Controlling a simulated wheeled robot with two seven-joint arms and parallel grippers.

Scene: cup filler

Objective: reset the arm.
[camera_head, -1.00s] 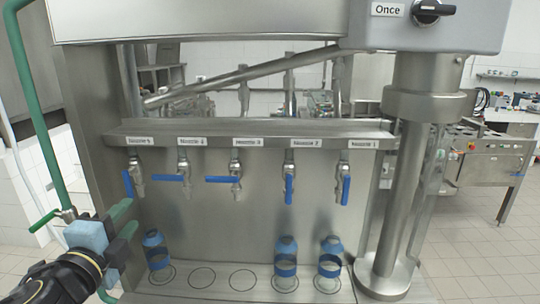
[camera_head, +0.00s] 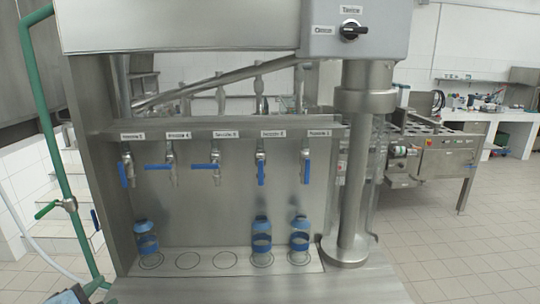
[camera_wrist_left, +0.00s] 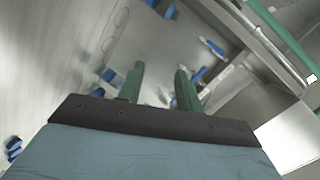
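My left gripper (camera_head: 92,287) is low at the bottom left of the head view, mostly cut off by the frame edge. In the left wrist view its two green fingers (camera_wrist_left: 160,86) stand apart with nothing between them, so it is open and empty. It is left of the filling machine (camera_head: 225,205), apart from the bottles. My right gripper is not in view.
Several nozzles with blue handles (camera_head: 261,173) hang above the shelf; two handles lie sideways, the others point down. A green pipe (camera_head: 50,130) with a valve rises at left. A steel column (camera_head: 352,170) stands at right. The floor (camera_head: 470,250) at right is clear.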

